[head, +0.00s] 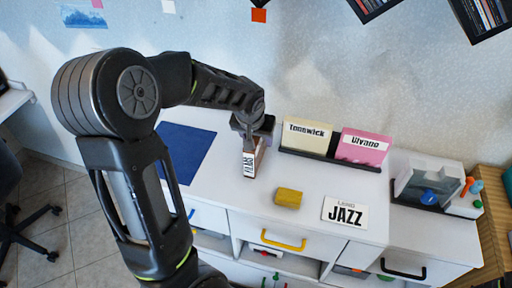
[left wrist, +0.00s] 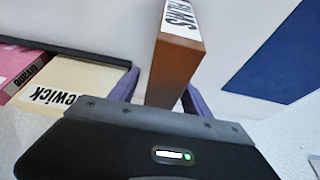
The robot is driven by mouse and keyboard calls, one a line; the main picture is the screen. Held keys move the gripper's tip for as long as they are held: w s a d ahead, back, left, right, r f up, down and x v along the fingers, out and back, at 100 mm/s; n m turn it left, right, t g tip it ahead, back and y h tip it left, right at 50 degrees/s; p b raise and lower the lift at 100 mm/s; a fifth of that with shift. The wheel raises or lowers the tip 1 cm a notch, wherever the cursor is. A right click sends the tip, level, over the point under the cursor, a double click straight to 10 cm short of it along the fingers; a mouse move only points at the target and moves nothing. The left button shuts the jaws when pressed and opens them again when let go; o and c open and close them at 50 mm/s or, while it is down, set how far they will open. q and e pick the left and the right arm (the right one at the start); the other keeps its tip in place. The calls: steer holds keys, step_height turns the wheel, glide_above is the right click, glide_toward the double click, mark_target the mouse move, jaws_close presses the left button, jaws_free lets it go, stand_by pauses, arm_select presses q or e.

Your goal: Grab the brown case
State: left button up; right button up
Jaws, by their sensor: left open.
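The brown case (left wrist: 174,70) stands upright on the white cabinet top, with a white label on its edge. In the head view the case (head: 260,153) is partly hidden by my left gripper (head: 252,140), which comes down over it from above. In the left wrist view the two purple fingers of the left gripper (left wrist: 158,95) are open, one on each side of the case, with small gaps visible. My right gripper is not in view.
A dark rack (head: 318,154) holding a cream case (head: 306,135) and a pink case (head: 362,147) stands just right of the gripper. A blue mat (head: 186,150) lies left. A yellow block (head: 288,198) and a JAZZ card (head: 345,212) lie in front.

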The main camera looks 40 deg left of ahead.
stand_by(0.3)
arm_select(q)
jaws_close()
stand_by(0.5)
